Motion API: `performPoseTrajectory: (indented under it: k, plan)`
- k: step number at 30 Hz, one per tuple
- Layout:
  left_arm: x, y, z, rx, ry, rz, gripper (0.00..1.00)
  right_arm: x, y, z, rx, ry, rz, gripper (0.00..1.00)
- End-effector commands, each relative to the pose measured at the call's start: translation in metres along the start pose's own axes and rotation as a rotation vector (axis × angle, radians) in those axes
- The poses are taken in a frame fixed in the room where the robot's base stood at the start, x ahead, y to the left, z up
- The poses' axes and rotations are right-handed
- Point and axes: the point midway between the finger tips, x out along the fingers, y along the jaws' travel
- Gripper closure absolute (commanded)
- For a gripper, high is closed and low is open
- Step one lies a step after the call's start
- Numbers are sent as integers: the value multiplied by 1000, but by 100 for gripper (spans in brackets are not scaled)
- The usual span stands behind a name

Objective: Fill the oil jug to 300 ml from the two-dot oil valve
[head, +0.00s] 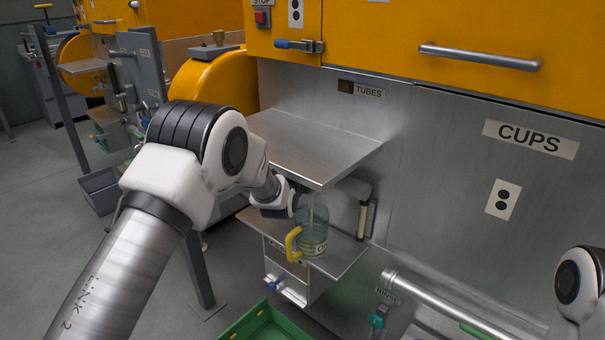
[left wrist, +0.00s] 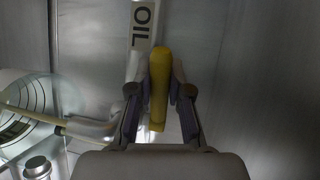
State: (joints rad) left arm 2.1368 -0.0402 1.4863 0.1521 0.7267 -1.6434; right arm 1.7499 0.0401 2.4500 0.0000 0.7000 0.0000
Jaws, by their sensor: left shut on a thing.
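The clear oil jug (head: 318,228) with a yellow handle stands upright on the lower steel shelf. A thin pale line like a stream of oil runs down inside it; the level is too small to read. In the left wrist view the jug's graduated wall (left wrist: 22,103) shows at the left. A pipe marked OIL (left wrist: 144,25) leads to a yellow valve lever (left wrist: 158,75). My left gripper (left wrist: 160,93) is shut on this lever, beside the jug. In the head view its fingers are largely hidden. My right gripper is out of view.
A steel shelf (head: 315,150) juts out above the jug. A two-dot plate (head: 503,198) is on the wall at right, below the CUPS label (head: 530,139). A green crate (head: 262,325) and a pipe (head: 440,305) lie lower down.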

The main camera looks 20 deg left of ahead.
Motion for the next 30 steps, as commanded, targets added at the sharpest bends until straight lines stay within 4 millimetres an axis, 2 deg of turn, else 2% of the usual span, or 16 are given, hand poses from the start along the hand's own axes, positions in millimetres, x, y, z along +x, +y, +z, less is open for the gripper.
performPoseTrajectory:
  k: [8,21,22,24,30]
  plan:
    - [-6,1,-1,-19,-93,3,100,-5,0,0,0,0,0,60]
    - [-7,2,0,-22,-108,2,100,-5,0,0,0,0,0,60]
    - [-7,2,0,-22,-107,2,75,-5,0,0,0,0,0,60]
    - [-7,2,0,-22,-107,2,56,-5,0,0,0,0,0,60]
    - [-6,2,0,-22,-107,1,56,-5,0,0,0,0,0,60]
